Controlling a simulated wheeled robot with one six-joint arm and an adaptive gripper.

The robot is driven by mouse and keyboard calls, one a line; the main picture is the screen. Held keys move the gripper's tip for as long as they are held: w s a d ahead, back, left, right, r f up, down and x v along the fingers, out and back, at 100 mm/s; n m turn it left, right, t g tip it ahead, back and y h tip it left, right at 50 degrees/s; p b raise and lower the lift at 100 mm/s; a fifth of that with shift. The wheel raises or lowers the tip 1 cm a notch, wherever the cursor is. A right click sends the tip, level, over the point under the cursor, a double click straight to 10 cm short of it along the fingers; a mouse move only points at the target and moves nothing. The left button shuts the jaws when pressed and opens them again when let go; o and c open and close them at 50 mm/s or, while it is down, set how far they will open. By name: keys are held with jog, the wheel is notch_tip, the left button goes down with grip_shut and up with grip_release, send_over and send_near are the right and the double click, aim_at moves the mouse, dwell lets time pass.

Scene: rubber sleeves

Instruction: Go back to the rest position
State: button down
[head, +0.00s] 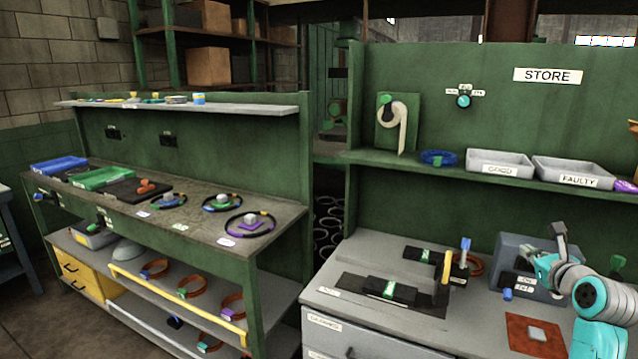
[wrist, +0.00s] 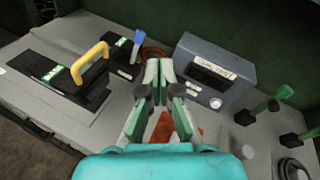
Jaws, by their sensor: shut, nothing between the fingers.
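My gripper (wrist: 160,75) points forward over the right-hand workbench in the wrist view, its two fingers together with nothing between them. In the head view my gripper (head: 546,245) is at the right, above the bench in front of the grey test box. It is apart from the things on the bench, as far as I can tell. The grey test box (wrist: 228,70) stands just beyond and to the right of the fingertips in the wrist view. A reddish-brown mat (head: 520,341) lies on the bench below my arm; the fingers partly hide it in the wrist view.
Left of my gripper stands a black fixture with a yellow handle (wrist: 91,62) and a blue-tipped lever (wrist: 138,40). Green-topped levers (wrist: 272,105) stand at the right. Above the bench, a shelf holds GOOD (head: 499,170) and FAULTY (head: 578,181) trays. A left bench (head: 200,225) carries several rings.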

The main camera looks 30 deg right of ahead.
jog(key=w+a+f+n+y, duration=0.1)
jog(key=w+a+f+n, duration=0.15)
jog(key=a+f, duration=0.45)
jog(key=w+a+f+n, duration=0.1)
jog(key=a+f+n, duration=0.3)
jog(key=a+f, duration=0.35)
jog(key=s+a+f+n+y, duration=0.1)
jog(key=s+a+f+n, duration=0.25)
jog(key=a+f, duration=0.35)
jog(key=s+a+f+n+y, duration=0.1)
jog(key=s+a+f+n, duration=0.3)
jog(key=a, duration=0.6)
jog(key=s+a+f+n+t+y, duration=0.15)
jog(key=s+a+f+n, duration=0.25)
jog(key=s+a+n, duration=1)
jog(key=s+a+r+n+y, duration=0.2)
jog(key=s+a+r+n, duration=0.1)
jog(key=s, duration=0.4)
jog(key=s+a+r+n+y, duration=0.2)
jog(key=s+a+r+n, duration=0.1)
jog(key=s+a+n, duration=0.2)
jog(key=s+n, duration=0.2)
jog(key=n, duration=0.1)
jog(key=shift+a, duration=0.2)
